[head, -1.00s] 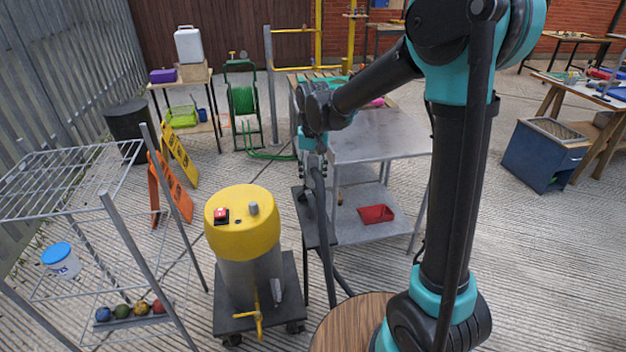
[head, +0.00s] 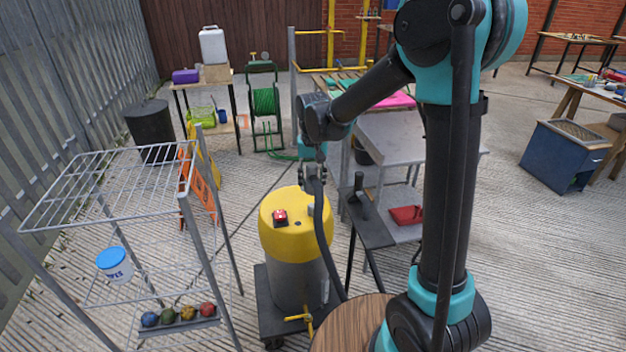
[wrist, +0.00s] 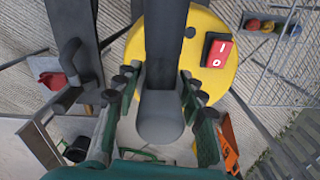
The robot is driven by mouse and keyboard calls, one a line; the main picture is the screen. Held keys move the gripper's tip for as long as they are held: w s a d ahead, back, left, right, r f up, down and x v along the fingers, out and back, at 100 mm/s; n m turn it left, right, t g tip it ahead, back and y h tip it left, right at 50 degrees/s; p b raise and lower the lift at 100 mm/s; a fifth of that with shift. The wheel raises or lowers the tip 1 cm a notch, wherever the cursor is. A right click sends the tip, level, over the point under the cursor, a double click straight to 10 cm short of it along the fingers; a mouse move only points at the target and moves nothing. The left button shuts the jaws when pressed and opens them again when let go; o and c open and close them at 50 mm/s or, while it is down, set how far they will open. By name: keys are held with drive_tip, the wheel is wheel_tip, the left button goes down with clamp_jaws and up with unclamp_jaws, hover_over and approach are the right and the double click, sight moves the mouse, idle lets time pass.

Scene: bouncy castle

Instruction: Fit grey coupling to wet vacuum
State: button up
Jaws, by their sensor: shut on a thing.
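The wet vacuum (head: 290,240) has a yellow lid with a red switch and a grey body, and stands on a dark wheeled base. My gripper (head: 313,182) is just above and behind its lid, apart from it as far as I can tell. In the wrist view my gripper (wrist: 158,105) is shut on the grey coupling (wrist: 160,122), a smooth rounded cuff on the dark hose (wrist: 166,40). The hose (head: 322,240) hangs down in front of the lid's right side. A short grey stub (head: 311,209) shows on the lid, partly beside the hose.
A narrow dark stand (head: 372,232) with an upright holder is right of the vacuum. A metal table (head: 405,150) with a red tray (head: 406,215) on its lower shelf is behind it. A wire rack (head: 110,185) is at left, and a round wooden top (head: 350,325) in front.

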hover_over(312, 205)
drive_tip(key=shift+s+d+f, duration=0.1)
drive_tip(key=shift+f, duration=2.35)
drive_tip(key=shift+f, duration=2.55)
idle(1.9)
drive_tip(key=o, duration=1.1)
drive_tip(key=shift+o, duration=0.2)
